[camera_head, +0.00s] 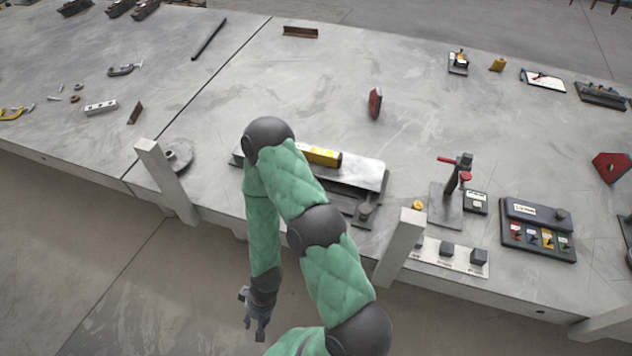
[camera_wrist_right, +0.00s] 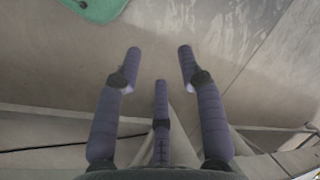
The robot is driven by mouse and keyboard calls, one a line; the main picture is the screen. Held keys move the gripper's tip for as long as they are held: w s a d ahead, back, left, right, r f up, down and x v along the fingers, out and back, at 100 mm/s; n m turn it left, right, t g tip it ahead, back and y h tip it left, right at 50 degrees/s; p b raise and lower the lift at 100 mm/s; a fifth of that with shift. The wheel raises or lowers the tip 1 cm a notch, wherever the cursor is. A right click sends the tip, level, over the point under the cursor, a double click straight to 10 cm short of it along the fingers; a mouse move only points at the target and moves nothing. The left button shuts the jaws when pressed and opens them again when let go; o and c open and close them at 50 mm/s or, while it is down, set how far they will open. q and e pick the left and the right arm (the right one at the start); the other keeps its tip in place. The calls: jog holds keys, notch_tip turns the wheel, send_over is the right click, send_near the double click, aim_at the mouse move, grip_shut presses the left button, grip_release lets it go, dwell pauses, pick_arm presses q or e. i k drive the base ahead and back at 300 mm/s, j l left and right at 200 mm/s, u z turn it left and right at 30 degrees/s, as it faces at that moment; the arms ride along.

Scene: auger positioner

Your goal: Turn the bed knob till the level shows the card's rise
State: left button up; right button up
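A metal bed (camera_head: 365,174) lies near the table's front edge, partly hidden behind my right arm. A yellow level (camera_head: 323,156) rests on it; its reading is too small to make out. A dark round knob-like part (camera_head: 366,209) shows at the bed's right front corner. A small dark block with a white label (camera_head: 476,202) stands to the right; I cannot tell whether it is the card. My right gripper (camera_head: 257,322) hangs in front of the table edge, away from the bed. In the right wrist view its fingers (camera_wrist_right: 160,72) are spread and empty. My left gripper is not in view.
Pale posts (camera_head: 168,180) (camera_head: 401,246) rise at the table's front edge. A clamp stand (camera_head: 455,180), a dark case with coloured tags (camera_head: 538,229) and a plate with dark blocks (camera_head: 448,256) stand at right. A red wedge (camera_head: 375,103) stands behind the bed, with clear table around it.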

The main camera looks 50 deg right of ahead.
aim_at(365, 208)
jog(key=k+z, duration=0.4)
jog(key=k+l+z, duration=0.15)
jog(key=k+z, duration=0.2)
jog(key=k, duration=0.15)
jog(key=z, duration=0.5)
